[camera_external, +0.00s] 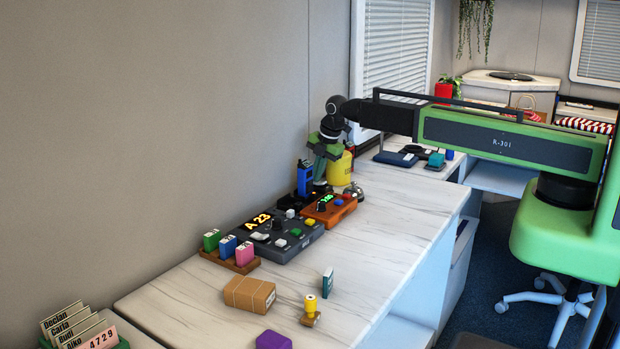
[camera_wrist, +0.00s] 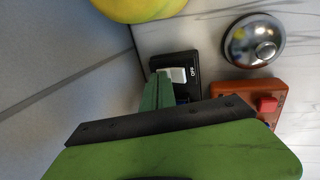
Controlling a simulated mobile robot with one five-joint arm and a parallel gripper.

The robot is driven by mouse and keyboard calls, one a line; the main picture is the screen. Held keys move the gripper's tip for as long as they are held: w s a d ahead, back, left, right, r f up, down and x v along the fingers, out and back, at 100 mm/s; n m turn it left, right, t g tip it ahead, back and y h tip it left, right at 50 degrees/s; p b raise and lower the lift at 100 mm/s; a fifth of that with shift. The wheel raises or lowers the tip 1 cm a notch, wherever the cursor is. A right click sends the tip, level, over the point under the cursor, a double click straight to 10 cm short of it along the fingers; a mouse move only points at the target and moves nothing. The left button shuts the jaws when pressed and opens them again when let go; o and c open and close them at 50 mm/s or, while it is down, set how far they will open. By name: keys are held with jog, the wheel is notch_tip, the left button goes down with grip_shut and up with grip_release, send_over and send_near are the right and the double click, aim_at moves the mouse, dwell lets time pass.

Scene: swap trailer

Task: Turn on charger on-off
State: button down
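The charger is a black box with a white rocker switch (camera_wrist: 177,75) marked OFF, in the upper middle of the wrist view. In the outside view the charger (camera_external: 289,201) sits by the wall, with a blue handheld radio (camera_external: 305,180) standing at it. My gripper (camera_external: 319,185) points down just right of the radio. In the wrist view its green fingers (camera_wrist: 160,79) lie side by side, shut and empty, with tips at the left edge of the switch. I cannot tell whether they touch it. The fingers and wrist hide the lower part of the charger.
A yellow cylinder (camera_external: 341,168) and a silver bell (camera_wrist: 254,41) stand close to my gripper. An orange box (camera_external: 329,209) with a display and a grey console (camera_external: 277,236) sit nearer the camera. The counter's right side is clear.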

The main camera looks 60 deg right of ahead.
jog(key=shift+s, duration=0.15)
jog(key=shift+s, duration=0.7)
jog(key=shift+r, duration=0.1)
jog(key=p+v, duration=1.3)
jog(key=shift+s+r, duration=0.3)
jog(key=shift+s, duration=0.2)
jog(key=w+d+g+y, duration=0.1)
jog(key=w+d, duration=0.1)
jog(key=w+d+r+g+y+p, duration=0.1)
jog(key=w+y, duration=0.1)
jog(key=shift+d, duration=0.35)
